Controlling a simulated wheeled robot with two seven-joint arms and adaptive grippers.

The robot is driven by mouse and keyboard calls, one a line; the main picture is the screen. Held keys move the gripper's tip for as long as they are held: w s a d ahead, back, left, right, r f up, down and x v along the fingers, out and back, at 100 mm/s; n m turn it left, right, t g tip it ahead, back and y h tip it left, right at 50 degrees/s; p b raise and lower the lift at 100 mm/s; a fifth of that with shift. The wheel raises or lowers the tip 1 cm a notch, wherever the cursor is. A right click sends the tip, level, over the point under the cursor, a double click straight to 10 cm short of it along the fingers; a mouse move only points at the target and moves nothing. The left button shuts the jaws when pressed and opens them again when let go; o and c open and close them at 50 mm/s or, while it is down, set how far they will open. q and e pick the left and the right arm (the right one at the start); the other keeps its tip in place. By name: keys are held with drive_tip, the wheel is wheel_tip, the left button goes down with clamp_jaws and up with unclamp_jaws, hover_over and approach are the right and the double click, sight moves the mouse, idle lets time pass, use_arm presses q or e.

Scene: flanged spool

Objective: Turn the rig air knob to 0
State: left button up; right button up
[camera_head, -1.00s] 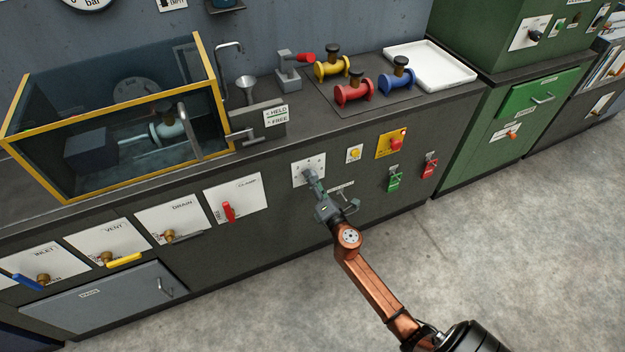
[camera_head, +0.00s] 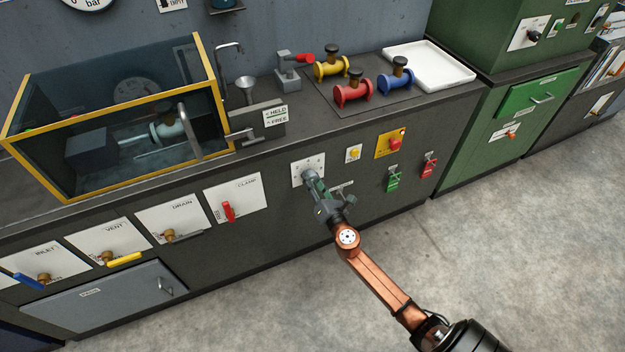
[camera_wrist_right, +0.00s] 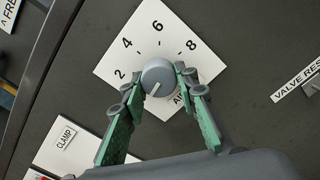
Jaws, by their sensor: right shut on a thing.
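The rig air knob (camera_wrist_right: 158,74) is a round grey knob with a white pointer line, on a white dial plate (camera_wrist_right: 150,35). The wrist view shows 2, 4, 6 and 8 on the plate. The pointer is aimed to the lower left, past the 2 side. No 0 is visible; a finger covers part of the plate there. My right gripper (camera_wrist_right: 155,80) is shut on the knob, one green-padded finger on each side. In the head view my right gripper (camera_head: 310,178) reaches the plate (camera_head: 302,163) on the bench front and mostly hides the knob. My left gripper is out of view.
The clamp panel (camera_head: 236,195) with a red handle is left of the dial. A yellow button (camera_head: 354,153) and a red knob (camera_head: 396,144) on a yellow plate are to the right. Green (camera_head: 394,182) and red (camera_head: 430,166) tagged items hang beyond. The floor in front is clear.

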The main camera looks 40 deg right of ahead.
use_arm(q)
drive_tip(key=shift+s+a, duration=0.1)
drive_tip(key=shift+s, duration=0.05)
use_arm(e)
drive_tip(key=shift+a+f, duration=0.1)
drive_tip(key=shift+f, duration=0.05)
drive_tip(key=o, duration=1.2)
drive_tip(key=shift+c, duration=0.2)
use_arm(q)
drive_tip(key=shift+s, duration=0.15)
use_arm(e)
drive_tip(key=v, duration=1.2)
